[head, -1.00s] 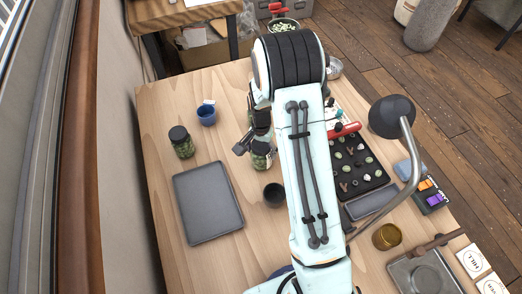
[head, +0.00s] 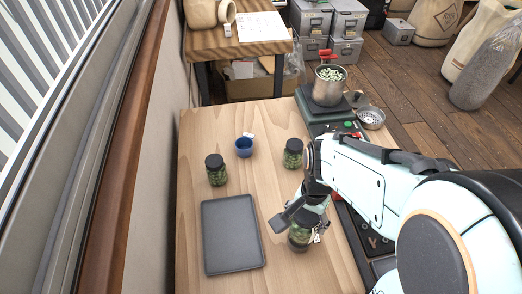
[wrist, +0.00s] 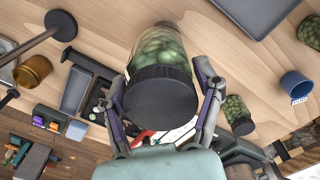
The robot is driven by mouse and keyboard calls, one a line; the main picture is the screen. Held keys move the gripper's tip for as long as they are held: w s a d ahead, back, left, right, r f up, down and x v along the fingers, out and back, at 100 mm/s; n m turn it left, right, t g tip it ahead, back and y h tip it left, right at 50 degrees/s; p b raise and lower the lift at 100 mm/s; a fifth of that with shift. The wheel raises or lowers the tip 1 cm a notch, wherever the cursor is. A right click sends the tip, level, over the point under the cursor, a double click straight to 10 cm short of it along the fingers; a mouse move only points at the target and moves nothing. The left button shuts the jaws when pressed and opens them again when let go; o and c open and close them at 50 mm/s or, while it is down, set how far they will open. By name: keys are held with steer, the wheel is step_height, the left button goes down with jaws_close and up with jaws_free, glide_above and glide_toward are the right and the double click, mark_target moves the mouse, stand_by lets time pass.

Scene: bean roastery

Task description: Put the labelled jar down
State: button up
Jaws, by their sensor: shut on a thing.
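The labelled jar (head: 299,242), a glass jar of green beans with a dark lid and a white tag, is upright to the right of the dark tray (head: 232,236) in the head view. My gripper (head: 296,216) is shut on it near the lid. In the wrist view the jar (wrist: 160,47) sits between both fingers, lid toward the camera. I cannot tell whether its base touches the table. Two similar jars stand on the table, one at the left (head: 217,172) and one farther back (head: 293,155).
A small blue cup (head: 244,148) stands between the two other jars. A metal pot (head: 328,88) sits on a scale at the back. The wrist view shows an amber glass (wrist: 33,70) and a lamp (wrist: 60,25). Bare wood lies between the tray and the back jar.

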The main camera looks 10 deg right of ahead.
steer(key=shift+w+a+r+m, duration=0.15)
steer(key=shift+w+m, duration=0.55)
steer(key=shift+w, duration=0.55)
steer(key=w+a, duration=0.3)
steer(key=a, duration=0.1)
steer(key=n, duration=0.4)
glide_above(235, 244)
step_height(235, 244, down, 13)
steer(key=shift+r, duration=0.2)
steer(key=o, duration=1.2)
steer(key=shift+f, duration=0.15)
steer(key=shift+o, duration=0.2)
